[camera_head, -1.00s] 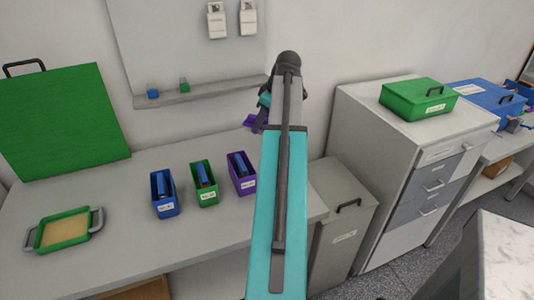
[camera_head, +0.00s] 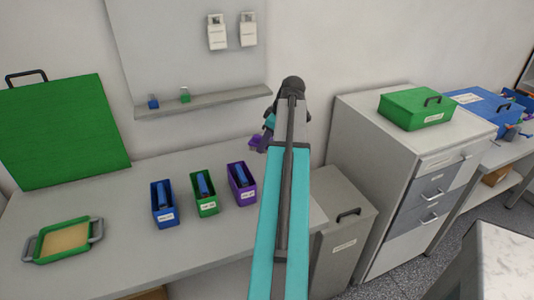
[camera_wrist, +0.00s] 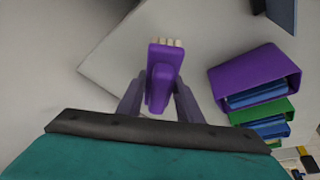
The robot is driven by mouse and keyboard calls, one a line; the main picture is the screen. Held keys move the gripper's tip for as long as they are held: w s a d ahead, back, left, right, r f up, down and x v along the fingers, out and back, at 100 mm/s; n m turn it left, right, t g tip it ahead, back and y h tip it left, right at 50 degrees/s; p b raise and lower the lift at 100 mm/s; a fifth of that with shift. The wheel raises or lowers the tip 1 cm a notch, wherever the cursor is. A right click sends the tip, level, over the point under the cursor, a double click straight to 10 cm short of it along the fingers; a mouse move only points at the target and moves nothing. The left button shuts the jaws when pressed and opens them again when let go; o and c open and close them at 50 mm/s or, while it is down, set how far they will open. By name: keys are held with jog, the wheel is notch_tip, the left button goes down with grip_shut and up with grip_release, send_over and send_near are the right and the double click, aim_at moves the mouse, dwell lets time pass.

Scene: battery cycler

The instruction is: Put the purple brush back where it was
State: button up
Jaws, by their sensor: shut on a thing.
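The purple brush (camera_wrist: 163,75) is between the two fingers of my gripper (camera_wrist: 158,98) in the wrist view, its pale bristles pointing away from me. My gripper is shut on it. In the head view the purple brush (camera_head: 255,142) shows just left of my gripper (camera_head: 264,138), near the wall and beyond the purple bin. A wall ledge (camera_head: 222,101) to the left carries a small blue brush (camera_head: 153,103) and a small green brush (camera_head: 185,95). The right part of the ledge is bare. My arm hides part of the scene behind it.
Blue (camera_head: 164,216), green (camera_head: 206,206) and purple (camera_head: 243,195) bins holding blue items stand on the grey bench (camera_head: 110,230). A green-framed tray (camera_head: 62,241) lies at the left. A cabinet (camera_head: 365,150) with a green case (camera_head: 417,109) stands right of my arm.

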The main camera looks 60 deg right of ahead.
jog(key=shift+f, duration=1)
jog(key=shift+f, duration=0.1)
jog(key=shift+f+p, duration=0.55)
jog(key=shift+f, duration=1.2)
jog(key=shift+f, duration=0.1)
jog(key=o, duration=1)
jog(key=shift+r, duration=0.2)
jog(key=shift+b+v, duration=1)
jog(key=shift+v, duration=4.9)
jog(key=shift+s, duration=0.1)
